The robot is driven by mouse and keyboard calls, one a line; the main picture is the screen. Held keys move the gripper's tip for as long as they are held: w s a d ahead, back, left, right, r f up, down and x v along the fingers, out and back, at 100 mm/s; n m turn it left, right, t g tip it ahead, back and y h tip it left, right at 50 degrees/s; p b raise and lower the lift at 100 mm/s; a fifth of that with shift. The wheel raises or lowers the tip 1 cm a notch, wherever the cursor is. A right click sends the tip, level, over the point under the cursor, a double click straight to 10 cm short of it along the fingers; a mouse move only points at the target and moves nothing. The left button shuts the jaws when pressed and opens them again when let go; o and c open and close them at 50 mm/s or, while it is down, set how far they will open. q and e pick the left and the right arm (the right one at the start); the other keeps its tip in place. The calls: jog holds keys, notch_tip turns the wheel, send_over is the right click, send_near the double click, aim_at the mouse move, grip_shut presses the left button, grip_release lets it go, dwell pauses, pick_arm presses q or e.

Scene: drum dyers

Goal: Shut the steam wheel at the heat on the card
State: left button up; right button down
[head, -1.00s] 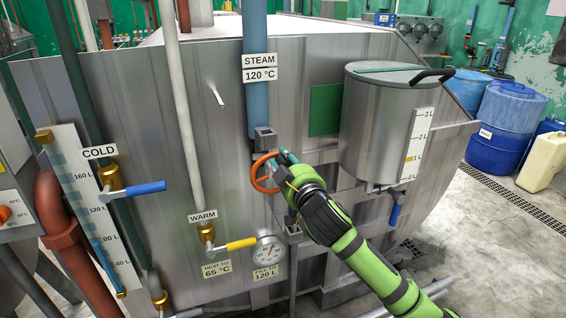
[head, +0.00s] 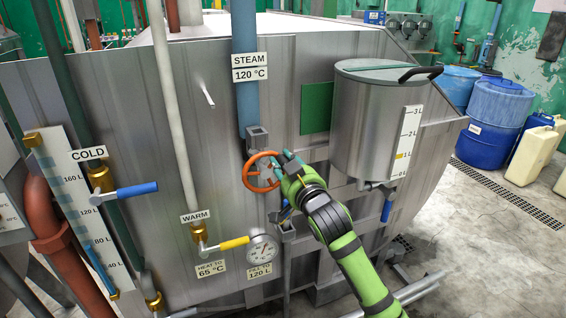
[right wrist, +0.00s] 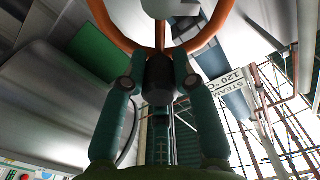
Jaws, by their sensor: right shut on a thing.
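The orange steam wheel (head: 249,181) is on the tank front below the blue steam pipe (head: 245,102), which has a "STEAM 120 °C" label. My right gripper (head: 282,162) is shut on the wheel at its right side, hiding part of it. In the right wrist view the wheel rim (right wrist: 113,33) arches above, and the fingers (right wrist: 160,66) flank a dark knob (right wrist: 159,84). The card "HEAT TO 65 °C" (head: 211,268) hangs under the warm valve. A round dial (head: 262,249) is right of it; its reading is too small to tell. My left gripper is not in view.
A "FILL TO 120 L" card (head: 259,270) is below the dial. The yellow warm lever (head: 235,243) and blue cold lever (head: 137,189) are to the left. A lidded metal drum (head: 375,125) hangs close to the right.

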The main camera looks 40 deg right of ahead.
jog(key=c, duration=1)
grip_release()
jog(key=shift+s+a, duration=0.1)
jog(key=shift+s, duration=0.35)
jog(key=v, duration=0.6)
jog(key=shift+s, duration=0.3)
